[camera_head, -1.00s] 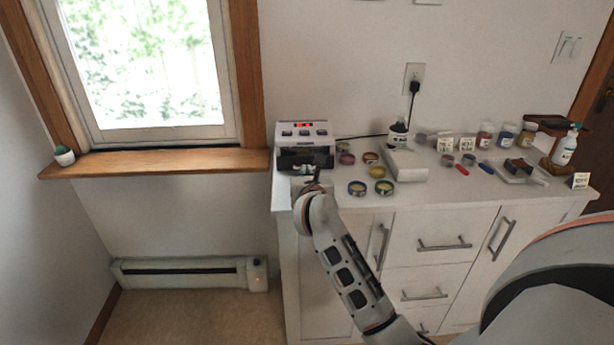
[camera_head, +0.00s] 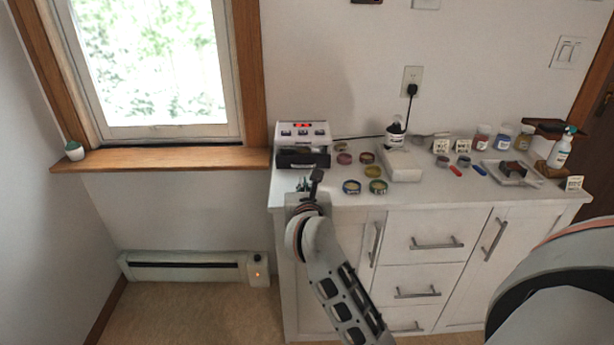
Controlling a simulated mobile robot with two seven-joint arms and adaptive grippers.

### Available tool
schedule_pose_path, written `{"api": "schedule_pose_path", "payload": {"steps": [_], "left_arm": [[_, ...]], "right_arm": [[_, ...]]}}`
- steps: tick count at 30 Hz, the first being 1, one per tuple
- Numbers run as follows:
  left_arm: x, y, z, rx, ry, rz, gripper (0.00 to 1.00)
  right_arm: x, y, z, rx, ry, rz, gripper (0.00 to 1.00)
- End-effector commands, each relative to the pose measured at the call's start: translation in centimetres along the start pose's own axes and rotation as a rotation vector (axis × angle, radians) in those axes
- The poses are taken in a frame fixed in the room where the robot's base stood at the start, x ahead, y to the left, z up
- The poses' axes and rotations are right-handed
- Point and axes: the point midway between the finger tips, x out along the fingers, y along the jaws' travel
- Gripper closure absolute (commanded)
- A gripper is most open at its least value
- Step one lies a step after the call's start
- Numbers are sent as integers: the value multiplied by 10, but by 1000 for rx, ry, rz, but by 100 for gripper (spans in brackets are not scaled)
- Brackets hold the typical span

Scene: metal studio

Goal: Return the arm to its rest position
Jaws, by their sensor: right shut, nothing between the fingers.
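My right arm (camera_head: 334,275) reaches up from the lower right in the head view. Its gripper (camera_head: 305,184) is shut and empty, at the left front edge of the white cabinet top, just in front of a small white and black device (camera_head: 302,144) with red lit digits. The wrist partly hides the fingers. A large part of my own body fills the lower right corner. My left gripper is not in view.
The white cabinet (camera_head: 431,220) carries several small round tins (camera_head: 351,187), a white box (camera_head: 401,166), jars (camera_head: 482,137), a tray (camera_head: 512,174) and a spray bottle (camera_head: 560,150).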

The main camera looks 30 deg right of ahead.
Motion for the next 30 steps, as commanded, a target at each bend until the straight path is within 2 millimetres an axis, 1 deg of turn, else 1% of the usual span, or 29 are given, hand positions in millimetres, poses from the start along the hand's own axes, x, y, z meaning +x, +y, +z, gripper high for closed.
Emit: {"api": "schedule_pose_path", "payload": {"steps": [1, 6, 10, 15, 17, 19, 20, 23, 25, 26, 27, 28, 29, 30], "left_arm": [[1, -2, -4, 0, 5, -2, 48], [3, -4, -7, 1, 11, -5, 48], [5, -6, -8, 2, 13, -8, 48], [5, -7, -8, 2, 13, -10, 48], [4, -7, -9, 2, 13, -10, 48], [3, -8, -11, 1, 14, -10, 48], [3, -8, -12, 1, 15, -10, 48], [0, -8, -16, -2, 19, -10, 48], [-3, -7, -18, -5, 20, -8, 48], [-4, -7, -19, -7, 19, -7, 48], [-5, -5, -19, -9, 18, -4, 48], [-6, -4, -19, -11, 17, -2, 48], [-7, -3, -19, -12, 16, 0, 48], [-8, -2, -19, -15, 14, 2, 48]], "right_arm": [[-10, 0, 0, 1, 0, 1, 100], [-28, 0, 0, 0, 0, 0, 100], [-34, 0, 0, -1, 0, 0, 100], [-35, -1, 0, -7, -3, -3, 100], [-35, -5, 1, -35, -18, -15, 100], [-38, -14, 4, -114, -61, -46, 100], [-40, -20, 6, -165, -87, -65, 100], [-53, -35, 17, -415, -211, -137, 100], [-68, -37, 24, -640, -312, -178, 100], [-75, -35, 25, -742, -354, -191, 100], [-85, -30, 25, -881, -410, -203, 100], [-92, -24, 24, -985, -452, -208, 100], [-100, -17, 22, -1089, -493, -210, 100], [-111, -7, 15, -1232, -546, -207, 100]]}}
